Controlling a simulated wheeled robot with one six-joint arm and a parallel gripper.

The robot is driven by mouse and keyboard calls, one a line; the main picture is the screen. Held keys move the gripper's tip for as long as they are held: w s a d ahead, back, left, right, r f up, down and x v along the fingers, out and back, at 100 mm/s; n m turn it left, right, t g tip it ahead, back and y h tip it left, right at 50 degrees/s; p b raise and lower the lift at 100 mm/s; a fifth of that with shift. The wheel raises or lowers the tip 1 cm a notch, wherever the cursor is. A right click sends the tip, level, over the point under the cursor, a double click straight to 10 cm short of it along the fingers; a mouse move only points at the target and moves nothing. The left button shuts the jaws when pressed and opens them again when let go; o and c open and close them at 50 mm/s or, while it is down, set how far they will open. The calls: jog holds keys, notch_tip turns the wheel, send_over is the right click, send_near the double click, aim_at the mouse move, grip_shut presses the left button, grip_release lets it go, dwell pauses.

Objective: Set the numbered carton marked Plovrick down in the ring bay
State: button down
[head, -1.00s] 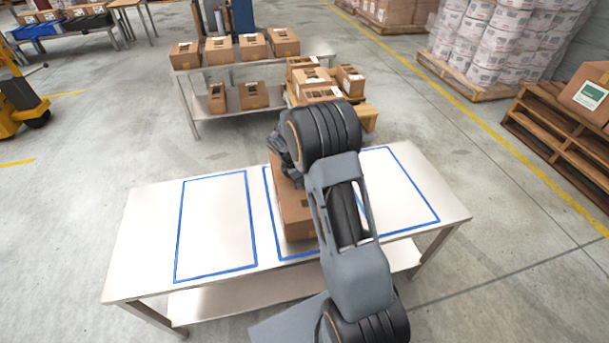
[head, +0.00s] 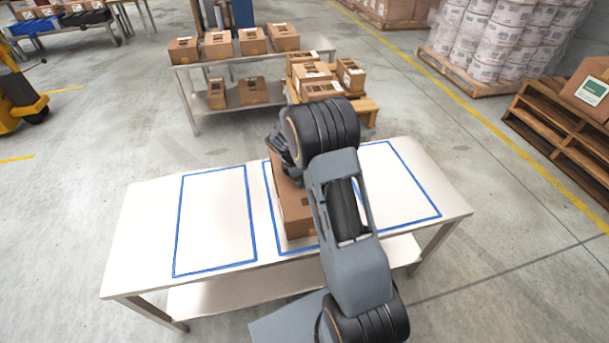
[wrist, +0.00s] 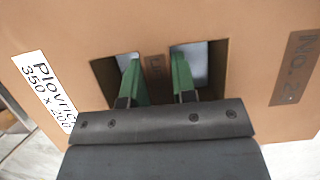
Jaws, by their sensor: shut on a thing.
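The brown carton (head: 296,207) is over the middle blue-outlined bay of the white table (head: 143,232), largely hidden behind my arm in the head view. In the wrist view the carton (wrist: 230,20) carries a white label (wrist: 45,88) reading "Plovric…" and a dark patch (wrist: 296,68) with "NO." and an unclear number. My gripper (wrist: 157,80) has its green fingers in the carton's two cut-out holes and is shut on the strip between them. Whether the carton's base touches the table cannot be told. No ring mark shows; the middle bay is mostly covered.
Empty blue-outlined bays lie at left (head: 213,222) and right (head: 400,185), the right one partly behind my arm. Behind, a bench (head: 190,77) and a pallet (head: 368,112) hold several cartons. Grey floor is clear around the table.

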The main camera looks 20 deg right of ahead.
jog(key=shift+f, duration=0.15)
jog(key=c, duration=0.8)
grip_release()
jog(key=shift+c, duration=0.2)
jog(key=shift+f, duration=0.1)
